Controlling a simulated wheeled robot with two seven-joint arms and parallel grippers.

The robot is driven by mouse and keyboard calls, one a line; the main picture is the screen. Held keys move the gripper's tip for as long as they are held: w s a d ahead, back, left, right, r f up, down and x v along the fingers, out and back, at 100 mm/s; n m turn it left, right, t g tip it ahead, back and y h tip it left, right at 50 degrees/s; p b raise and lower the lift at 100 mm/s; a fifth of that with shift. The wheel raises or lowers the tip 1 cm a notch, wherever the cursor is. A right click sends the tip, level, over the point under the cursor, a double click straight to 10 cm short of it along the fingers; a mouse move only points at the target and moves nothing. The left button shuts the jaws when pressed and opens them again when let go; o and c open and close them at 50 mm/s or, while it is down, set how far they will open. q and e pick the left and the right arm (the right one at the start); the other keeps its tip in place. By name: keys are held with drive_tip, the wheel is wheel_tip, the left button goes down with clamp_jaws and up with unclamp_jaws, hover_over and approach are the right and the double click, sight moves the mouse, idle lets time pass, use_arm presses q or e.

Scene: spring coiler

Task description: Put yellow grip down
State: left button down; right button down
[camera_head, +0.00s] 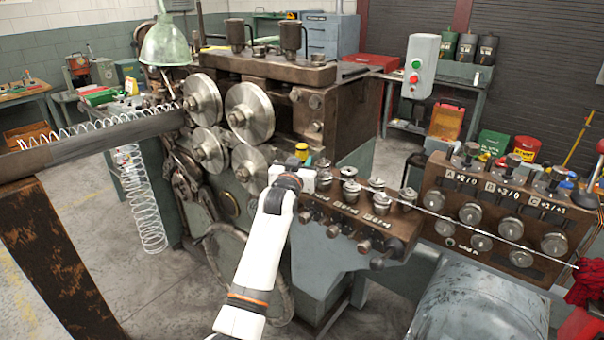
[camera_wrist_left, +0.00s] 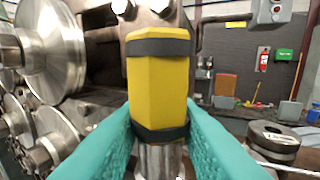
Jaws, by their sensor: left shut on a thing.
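The yellow grip (camera_wrist_left: 158,88) is a faceted yellow piece with a dark band near its top and another near its bottom. It stands upright in the left wrist view, above a ribbed metal stem. The teal fingers of my left gripper (camera_wrist_left: 160,135) close on it from both sides at its lower end. In the head view the yellow grip (camera_head: 301,150) shows small just beyond my left gripper (camera_head: 303,168), in front of the coiler's rollers. I cannot tell what the stem's lower end touches. My right gripper is not in view.
Large steel rollers (camera_head: 249,112) stand left of the grip. The straightener block (camera_head: 365,215) with knobs and a wire running through it lies right. A coiled spring (camera_head: 140,200) hangs at left from a bar (camera_head: 100,140). A grey-green control box (camera_head: 420,66) stands behind.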

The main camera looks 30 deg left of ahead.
use_arm(q)
drive_tip(key=shift+f, duration=1.8)
drive_tip(key=c, duration=1.1)
unclamp_jaws()
drive_tip(key=shift+f, duration=0.1)
drive_tip(key=shift+s, duration=0.15)
